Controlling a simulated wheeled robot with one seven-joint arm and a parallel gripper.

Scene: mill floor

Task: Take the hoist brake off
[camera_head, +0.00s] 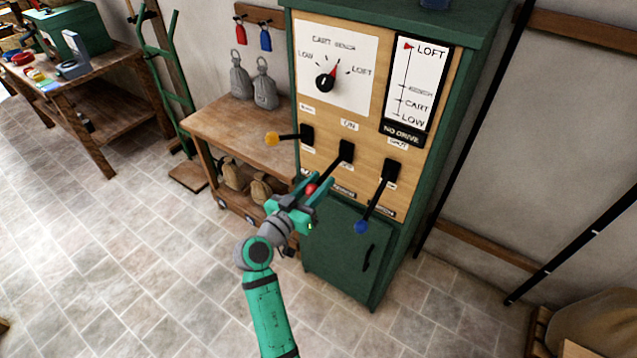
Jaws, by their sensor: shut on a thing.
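A green cabinet (401,220) carries a wooden control panel with three black levers. The left lever (288,136) has an orange knob and sticks out to the left. The middle lever (336,164) has a red knob and slopes down-left, under a label that seems to read ON. The right lever (378,200) has a blue knob and points down. My gripper (313,190) is shut on the middle lever at its red knob, which shows between the fingers. The small lever labels are too blurred to tell which one is the hoist brake.
Above the levers are a dial (326,82) marked LOW to LOFT and a gauge (416,90) reading NO DRIVE. A wooden bench (225,125) with grey sacks stands to the left.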

